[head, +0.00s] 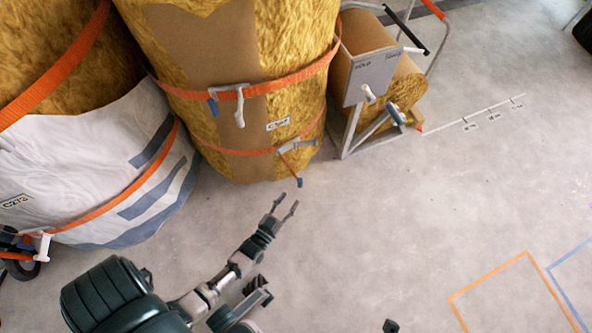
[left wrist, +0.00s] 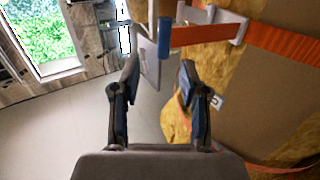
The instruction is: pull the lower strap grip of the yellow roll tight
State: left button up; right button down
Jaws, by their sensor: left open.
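The yellow roll (head: 208,80) stands upright at the top of the head view. Its lower strap (head: 235,151) runs to a grey buckle (head: 291,145). A short orange tail hangs from there, with the blue lower strap grip (head: 299,183) at its end. My left gripper (head: 288,199) is open and empty, just below this grip and apart from it, fingers pointing toward it. In the left wrist view, a blue grip (left wrist: 164,38) on an orange strap shows beyond and between the open fingertips (left wrist: 160,68).
An upper strap (head: 284,83) with a white buckle (head: 240,92) circles the roll. A white-wrapped roll (head: 95,160) stands to the left. A metal rack with a small roll (head: 407,83) is close on the right. The floor (head: 400,220) at right is clear.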

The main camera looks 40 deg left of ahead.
pick_arm(q)
jog(key=shift+s+d, duration=0.2)
jog(key=shift+s, duration=0.6)
jog(key=shift+s+d, duration=0.2)
jog(key=shift+s, duration=0.6)
